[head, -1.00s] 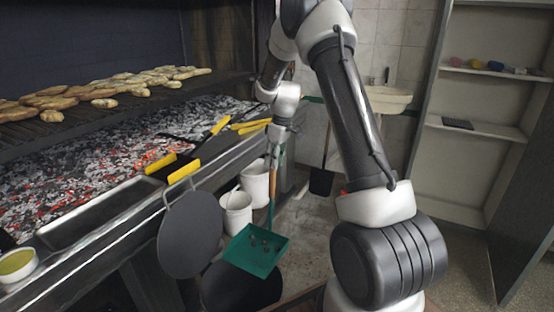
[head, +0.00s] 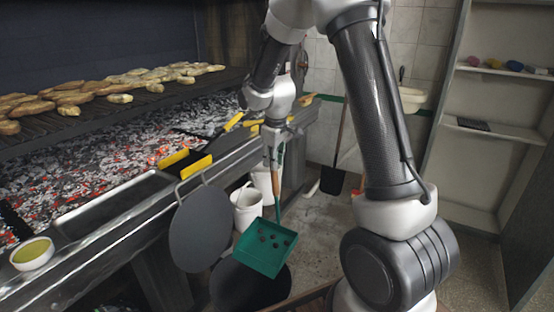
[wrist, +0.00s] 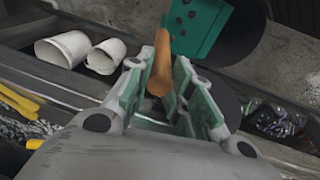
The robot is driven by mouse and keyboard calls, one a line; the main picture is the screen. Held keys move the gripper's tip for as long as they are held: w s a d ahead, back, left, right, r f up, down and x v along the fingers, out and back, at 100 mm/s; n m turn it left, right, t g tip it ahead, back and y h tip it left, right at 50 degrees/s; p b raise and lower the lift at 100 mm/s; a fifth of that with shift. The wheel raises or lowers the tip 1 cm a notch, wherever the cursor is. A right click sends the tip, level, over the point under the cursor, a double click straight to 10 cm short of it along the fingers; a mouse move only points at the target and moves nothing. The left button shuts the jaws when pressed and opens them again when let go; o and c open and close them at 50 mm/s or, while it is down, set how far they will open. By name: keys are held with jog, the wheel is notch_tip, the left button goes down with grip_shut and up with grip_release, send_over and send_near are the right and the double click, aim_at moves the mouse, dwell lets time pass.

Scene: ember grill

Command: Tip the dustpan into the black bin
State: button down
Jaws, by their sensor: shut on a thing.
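My gripper is shut on the handle; in the head view the gripper (head: 274,158) is high above the pan, beside the grill's front edge. The pan's tray faces up and tilts toward the camera, with the lumps still lying on it. The dustpan hides part of the bin's opening.
A round dark lid (head: 200,230) hangs on the grill front, left of the pan. White buckets (head: 246,207) stand behind it. The grill with glowing coals (head: 110,160) runs along the left. A shovel (head: 332,180) leans at the back wall. Shelves (head: 495,130) stand at right.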

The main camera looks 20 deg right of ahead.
jog(key=shift+s+a+t+h, duration=1.4)
jog(key=shift+s+a, duration=2.6)
jog(key=shift+a, duration=1.5)
jog(key=shift+s+a+t+h, duration=1.1)
jog(key=shift+s+a+h, duration=0.6)
jog(key=shift+s+a, duration=3.05)
jog(key=s+a+f+t+h, duration=0.1)
jog(key=s+a+f+h, duration=0.1)
jog(key=s+a+f, duration=0.2)
jog(key=s+a+f+n+t+h, duration=0.1)
jog(key=s+a+f, duration=0.3)
jog(key=a+f, duration=0.4)
jog(key=shift+a+f+t+h, duration=0.25)
jog(key=shift+a+t+h, duration=0.5)
jog(key=shift+a, duration=0.5)
